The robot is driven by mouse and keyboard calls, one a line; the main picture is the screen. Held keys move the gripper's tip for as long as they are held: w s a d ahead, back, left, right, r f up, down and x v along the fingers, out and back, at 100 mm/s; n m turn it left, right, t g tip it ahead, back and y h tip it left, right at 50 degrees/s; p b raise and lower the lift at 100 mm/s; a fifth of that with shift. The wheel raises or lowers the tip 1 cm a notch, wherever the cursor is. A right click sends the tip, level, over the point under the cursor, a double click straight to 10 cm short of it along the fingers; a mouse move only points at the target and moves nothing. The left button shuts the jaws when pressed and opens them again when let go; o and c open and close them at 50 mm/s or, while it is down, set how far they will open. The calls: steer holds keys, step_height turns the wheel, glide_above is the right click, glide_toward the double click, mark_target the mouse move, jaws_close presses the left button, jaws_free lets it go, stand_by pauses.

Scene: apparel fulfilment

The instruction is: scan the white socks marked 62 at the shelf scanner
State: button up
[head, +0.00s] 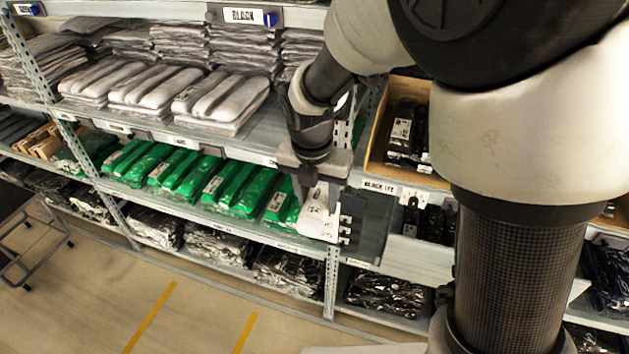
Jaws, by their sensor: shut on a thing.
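My gripper (314,184) points down in front of the shelf upright, right of the green packs. It is shut on a white pack (316,215), which hangs below the jaws; I take it for the white socks. The pack has small dark print, but the number 62 is not readable from here. A dark grey panel (372,226) stands just right of the pack; I cannot tell whether they touch or whether this panel is the scanner. A blue device (270,19) sits beside a label on the top shelf's rail; its function is not clear.
Green packs (225,186) lie in a row on the middle shelf. Grey-white folded packs (215,98) lie above, dark bagged packs (215,244) below. A wooden bin (376,150) holds black packs at right. A cart (28,248) stands at far left. The floor (200,310) is clear.

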steer(key=s+r+p, duration=0.1)
steer(key=r+p, duration=0.1)
steer(key=s+a+r+p, duration=0.1)
steer(key=s+r+p, duration=0.1)
steer(key=r, duration=0.1)
steer(key=s+r+p, duration=0.1)
steer(key=r+p, duration=0.1)
steer(key=shift+s+a+r, duration=0.3)
steer(key=shift+s+a, duration=0.05)
steer(key=shift+s, duration=0.05)
steer(key=shift+s+a+r+p, duration=0.1)
steer(key=shift+s+r+p, duration=0.15)
steer(key=shift+s+p, duration=0.1)
steer(key=shift+f, duration=0.1)
